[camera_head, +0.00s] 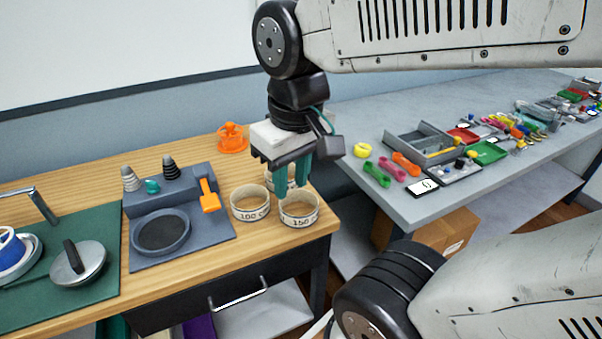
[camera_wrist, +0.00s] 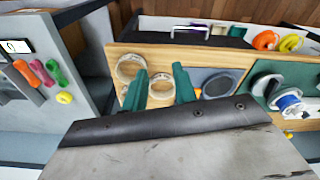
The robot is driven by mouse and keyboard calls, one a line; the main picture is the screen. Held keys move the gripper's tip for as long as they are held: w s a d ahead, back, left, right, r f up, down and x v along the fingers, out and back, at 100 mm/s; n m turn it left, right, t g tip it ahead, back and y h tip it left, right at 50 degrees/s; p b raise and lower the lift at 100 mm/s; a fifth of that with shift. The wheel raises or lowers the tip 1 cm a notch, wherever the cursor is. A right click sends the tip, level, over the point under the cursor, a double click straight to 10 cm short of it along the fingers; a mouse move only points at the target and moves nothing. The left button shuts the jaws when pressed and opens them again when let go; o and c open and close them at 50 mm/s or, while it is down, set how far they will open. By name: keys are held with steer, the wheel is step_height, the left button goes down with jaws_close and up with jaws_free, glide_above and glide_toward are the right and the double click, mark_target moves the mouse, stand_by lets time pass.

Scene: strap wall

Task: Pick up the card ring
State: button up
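Several pale card-like rings stand close together on the wooden counter. One ring marked "100" (camera_head: 250,204) is at left, and one marked "150" (camera_head: 299,211) is at front right. A third ring (camera_head: 268,180) is behind them, partly hidden by my fingers. I cannot tell which one the task means. My gripper (camera_head: 292,185) points down over the rings, its two green fingers apart, with nothing seen held. In the wrist view, one ring (camera_wrist: 162,88) shows between the fingertips and another (camera_wrist: 130,67) lies beyond the left finger. Contact cannot be told.
A grey stand with a round dish (camera_head: 162,234) and an orange scoop (camera_head: 209,197) is left of the rings. An orange piece (camera_head: 232,138) lies at the back. A gap separates the counter from the grey table (camera_head: 420,207), which is crowded with tools and trays.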

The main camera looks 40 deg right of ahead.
steer(key=w+d+f, duration=0.2)
steer(key=w+d, duration=0.1)
steer(key=w, duration=0.8)
steer(key=g, duration=0.1)
glide_above(268, 179)
step_height(268, 179, down, 12)
step_height(268, 179, down, 7)
steer(key=shift+w+d+r, duration=0.1)
steer(key=shift+f, duration=0.45)
steer(key=shift+c, duration=0.3)
jaws_close()
